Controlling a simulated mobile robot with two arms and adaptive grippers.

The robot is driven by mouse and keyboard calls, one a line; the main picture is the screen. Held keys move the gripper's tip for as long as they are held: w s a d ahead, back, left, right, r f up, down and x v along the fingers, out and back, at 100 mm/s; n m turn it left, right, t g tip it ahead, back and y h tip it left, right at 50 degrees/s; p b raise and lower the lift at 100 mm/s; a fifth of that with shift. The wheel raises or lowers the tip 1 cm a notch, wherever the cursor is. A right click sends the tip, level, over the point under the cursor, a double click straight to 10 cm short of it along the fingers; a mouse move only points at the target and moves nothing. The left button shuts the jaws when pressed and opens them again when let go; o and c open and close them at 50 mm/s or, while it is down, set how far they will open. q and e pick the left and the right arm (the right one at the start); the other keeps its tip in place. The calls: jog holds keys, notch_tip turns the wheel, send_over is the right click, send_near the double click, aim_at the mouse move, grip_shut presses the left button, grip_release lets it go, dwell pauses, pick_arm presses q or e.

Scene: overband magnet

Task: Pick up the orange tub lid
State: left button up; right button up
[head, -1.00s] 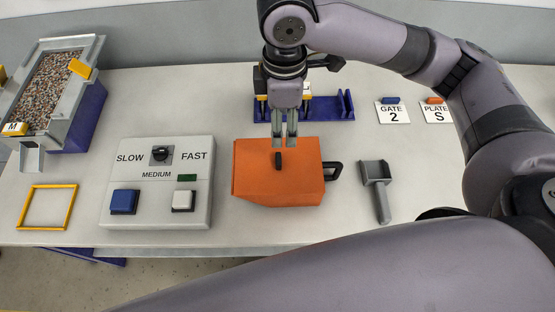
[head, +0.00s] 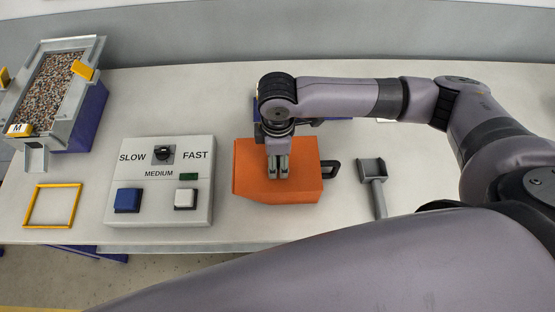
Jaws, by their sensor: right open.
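The orange tub lid (head: 248,175) tops a boxy orange tub with a black side handle (head: 331,169), in the middle of the table. My right gripper (head: 278,176) is open and points down over the middle of the lid. Its fingers cover the lid's small black knob, so I cannot tell whether they touch it. My left gripper is not in the picture.
A control panel (head: 204,160) with blue and white buttons stands left of the tub. A grey scoop (head: 373,176) lies to its right. A yellow frame (head: 73,206) and a gravel-filled tray (head: 62,84) are at far left. A blue rack (head: 333,108) is partly hidden behind my arm.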

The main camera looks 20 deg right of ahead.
jog(key=shift+f, duration=0.15)
jog(key=c, duration=1.3)
notch_tip(320, 180, up, 20)
jog(key=b, duration=0.1)
